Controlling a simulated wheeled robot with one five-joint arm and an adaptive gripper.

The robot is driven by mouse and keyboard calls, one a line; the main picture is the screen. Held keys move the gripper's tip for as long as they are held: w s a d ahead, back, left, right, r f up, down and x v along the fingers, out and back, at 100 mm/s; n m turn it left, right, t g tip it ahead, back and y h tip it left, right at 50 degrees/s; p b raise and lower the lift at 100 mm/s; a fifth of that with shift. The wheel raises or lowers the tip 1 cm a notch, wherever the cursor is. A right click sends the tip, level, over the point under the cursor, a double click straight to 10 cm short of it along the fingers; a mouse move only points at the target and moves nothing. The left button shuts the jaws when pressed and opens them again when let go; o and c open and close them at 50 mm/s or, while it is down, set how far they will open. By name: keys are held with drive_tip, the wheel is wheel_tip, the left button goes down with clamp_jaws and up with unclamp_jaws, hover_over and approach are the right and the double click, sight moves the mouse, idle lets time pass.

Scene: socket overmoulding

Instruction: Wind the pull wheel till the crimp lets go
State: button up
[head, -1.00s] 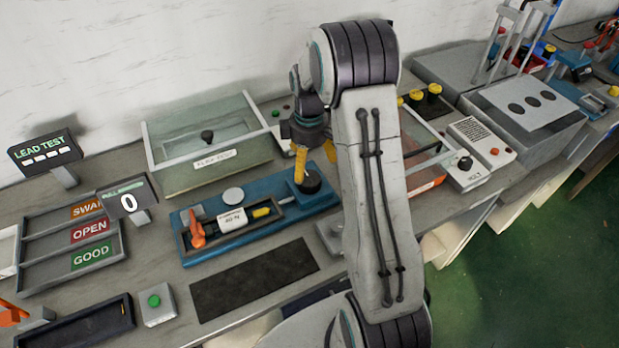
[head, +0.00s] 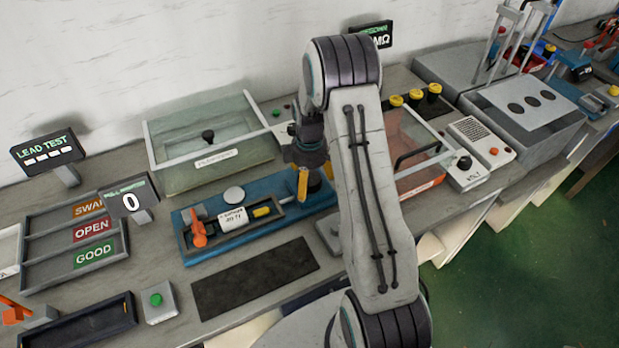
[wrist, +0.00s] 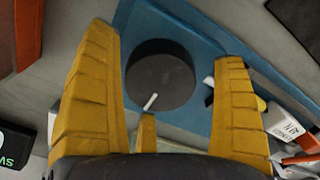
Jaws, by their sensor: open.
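The pull wheel (wrist: 160,75) is a black round knob with a white mark on its edge, at the right end of the blue pull tester (head: 285,222). In the head view the wheel (head: 316,184) is partly hidden behind my gripper (head: 303,188). In the wrist view my gripper (wrist: 163,50) is open, its yellow fingers on either side of the wheel with visible gaps. An orange clamp (head: 198,230) stands at the tester's left end. A white labelled block (head: 233,219) and a yellow piece (head: 261,212) lie between. The crimp itself is too small to make out.
The pull monitor (head: 129,199) reads 0. A glass-lidded box (head: 205,145) stands behind the tester. A dark mat (head: 255,278) lies in front, with a green button box (head: 156,302) to its left. Labelled sorting trays (head: 85,235) stand at left.

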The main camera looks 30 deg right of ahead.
drive_tip(key=c, duration=1.3)
